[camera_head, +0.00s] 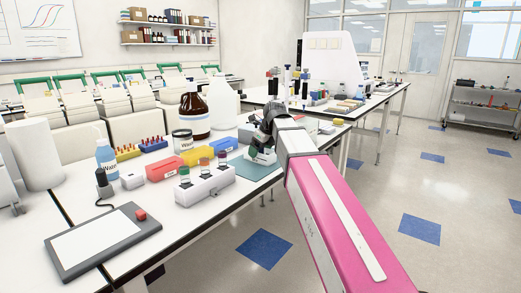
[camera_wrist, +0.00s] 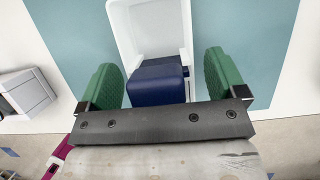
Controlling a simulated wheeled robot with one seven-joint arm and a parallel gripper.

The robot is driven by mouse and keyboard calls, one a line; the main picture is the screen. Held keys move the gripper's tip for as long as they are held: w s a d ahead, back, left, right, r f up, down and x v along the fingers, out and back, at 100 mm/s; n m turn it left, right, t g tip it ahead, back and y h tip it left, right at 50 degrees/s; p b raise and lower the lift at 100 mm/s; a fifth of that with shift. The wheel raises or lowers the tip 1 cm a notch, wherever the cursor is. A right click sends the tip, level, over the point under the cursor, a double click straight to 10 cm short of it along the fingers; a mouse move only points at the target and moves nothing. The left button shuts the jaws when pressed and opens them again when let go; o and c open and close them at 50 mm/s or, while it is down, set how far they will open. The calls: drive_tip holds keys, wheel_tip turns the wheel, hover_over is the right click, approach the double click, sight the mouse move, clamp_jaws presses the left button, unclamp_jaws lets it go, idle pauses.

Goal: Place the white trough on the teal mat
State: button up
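The white trough (camera_wrist: 146,28) lies between and beyond my fingers in the wrist view, over the teal mat (camera_wrist: 235,30). In the head view the white trough (camera_head: 262,156) shows low at the mat (camera_head: 254,172), partly hidden by my arm. My gripper (camera_wrist: 164,80) has two green fingers, one on each side of the trough's near end. A narrow gap shows beside the right finger, so the gripper looks open around the trough. A dark blue block (camera_wrist: 158,82) sits between the fingers at the near end; I cannot tell what it belongs to.
A white rack with coloured-capped bottles (camera_head: 205,186) stands left of the mat. Yellow, blue and red boxes (camera_head: 166,168) and a brown bottle (camera_head: 194,112) stand behind it. A balance-like pad (camera_head: 100,240) lies at the front left. The bench edge runs close to the mat.

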drive_tip(key=shift+r, duration=0.1)
drive_tip(key=v, duration=1.2)
idle(0.4)
